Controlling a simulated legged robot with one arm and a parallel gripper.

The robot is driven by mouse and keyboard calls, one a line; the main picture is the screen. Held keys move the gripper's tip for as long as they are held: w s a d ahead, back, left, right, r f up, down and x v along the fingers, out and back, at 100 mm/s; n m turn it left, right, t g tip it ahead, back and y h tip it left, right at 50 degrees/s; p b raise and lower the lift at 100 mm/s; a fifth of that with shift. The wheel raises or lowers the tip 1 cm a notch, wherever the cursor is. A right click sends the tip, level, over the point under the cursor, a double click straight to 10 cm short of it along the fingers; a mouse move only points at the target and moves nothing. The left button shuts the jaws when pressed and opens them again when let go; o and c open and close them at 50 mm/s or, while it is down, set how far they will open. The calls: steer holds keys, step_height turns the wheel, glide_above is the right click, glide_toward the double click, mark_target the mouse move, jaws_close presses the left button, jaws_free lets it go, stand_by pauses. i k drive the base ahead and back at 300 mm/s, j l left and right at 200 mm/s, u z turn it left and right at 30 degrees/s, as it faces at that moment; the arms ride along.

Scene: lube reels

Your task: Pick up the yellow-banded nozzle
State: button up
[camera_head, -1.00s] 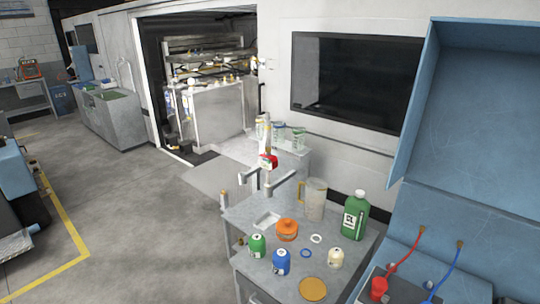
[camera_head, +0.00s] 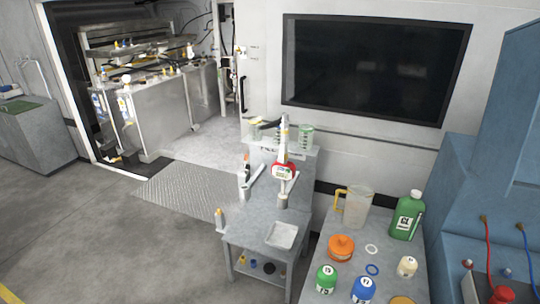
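A dispensing nozzle (camera_head: 283,172) with a red-rimmed meter and an upright pale stem stands on the small grey stand. A yellowish mark shows near the top of its stem, but I cannot tell for sure that it is the yellow band. A second upright piece (camera_head: 244,183), grey with a dark and orange upper part, stands to its left. A small bottle-like piece (camera_head: 220,219) with an orange tip is at the stand's left edge; I cannot tell if it is a nozzle. My gripper is not in view.
The grey stand (camera_head: 262,228) holds a shallow tray (camera_head: 282,235). The workbench to its right carries a jug (camera_head: 357,206), a green jerrycan (camera_head: 406,215), an orange container (camera_head: 341,247) and small bottles. Floor is clear at left (camera_head: 120,245). A blue cabinet (camera_head: 490,120) stands at right.

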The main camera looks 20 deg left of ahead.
mark_target(281, 173)
steer(key=i+j, duration=0.1)
steer(key=j, duration=0.55)
steer(key=i+j+z, duration=0.1)
steer(key=j, duration=0.55)
steer(key=i+j, duration=0.1)
steer(key=j, duration=0.55)
